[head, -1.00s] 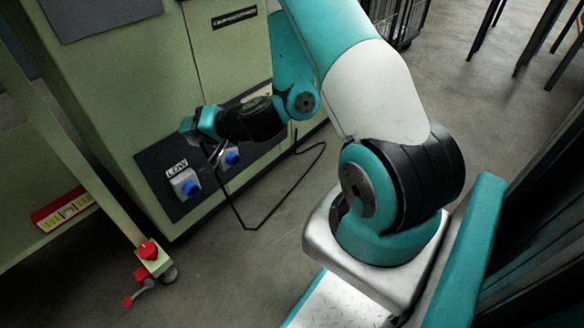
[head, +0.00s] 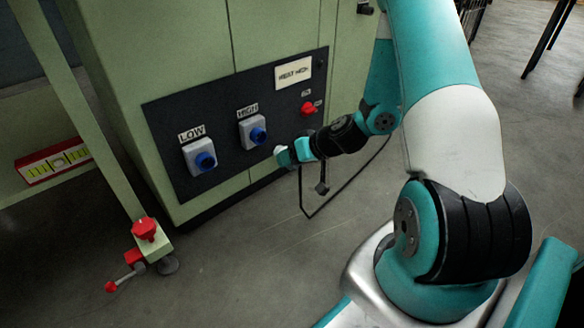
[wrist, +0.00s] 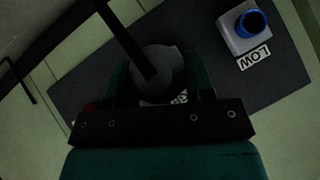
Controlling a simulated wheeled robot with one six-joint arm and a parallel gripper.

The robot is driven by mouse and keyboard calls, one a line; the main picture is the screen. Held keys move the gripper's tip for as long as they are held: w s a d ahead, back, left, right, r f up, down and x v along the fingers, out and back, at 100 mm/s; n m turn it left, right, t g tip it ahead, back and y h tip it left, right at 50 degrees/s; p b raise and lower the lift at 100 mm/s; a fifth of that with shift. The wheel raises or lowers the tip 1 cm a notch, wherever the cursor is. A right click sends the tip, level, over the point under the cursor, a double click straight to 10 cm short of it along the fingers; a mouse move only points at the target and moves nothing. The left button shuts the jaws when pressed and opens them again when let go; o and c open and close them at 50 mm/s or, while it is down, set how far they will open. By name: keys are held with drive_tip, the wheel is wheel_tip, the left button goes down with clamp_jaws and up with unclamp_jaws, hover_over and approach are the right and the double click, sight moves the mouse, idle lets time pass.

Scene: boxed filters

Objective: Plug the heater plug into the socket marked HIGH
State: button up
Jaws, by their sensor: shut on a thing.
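The heater plug shows as a pale tip (head: 278,150) at the end of my gripper (head: 286,155) in the head view. In the wrist view the plug (wrist: 158,70) is a grey round body between the fingers of my shut gripper (wrist: 160,85), with a black cable (wrist: 125,38) leading from it. The HIGH socket (head: 253,132), a grey box with a blue round face, is left of the plug in the head view, and the two look apart. In the wrist view the plug hides that socket; part of a white label shows beneath it.
The LOW socket (head: 200,157) is left of HIGH on the dark panel (head: 225,170); it also shows in the wrist view (wrist: 243,25). A red knob (head: 308,108) is right of HIGH. The cable (head: 345,190) loops above the floor. A red-footed leg (head: 147,240) stands left.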

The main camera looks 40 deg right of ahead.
sight(256, 134)
drive_tip(key=shift+r, duration=0.1)
drive_tip(key=shift+w+p, duration=0.45)
drive_tip(key=shift+w, duration=0.45)
drive_tip(key=shift+w+a+p, duration=0.1)
drive_tip(key=shift+w+p, duration=0.4)
drive_tip(key=shift+w, duration=1.5)
drive_tip(key=shift+w+p, duration=0.2)
drive_tip(key=shift+p, duration=0.1)
drive_tip(key=shift+w+p, duration=0.3)
drive_tip(key=shift+w, duration=1.4)
drive_tip(key=o, duration=1)
drive_tip(key=shift+o, duration=0.2)
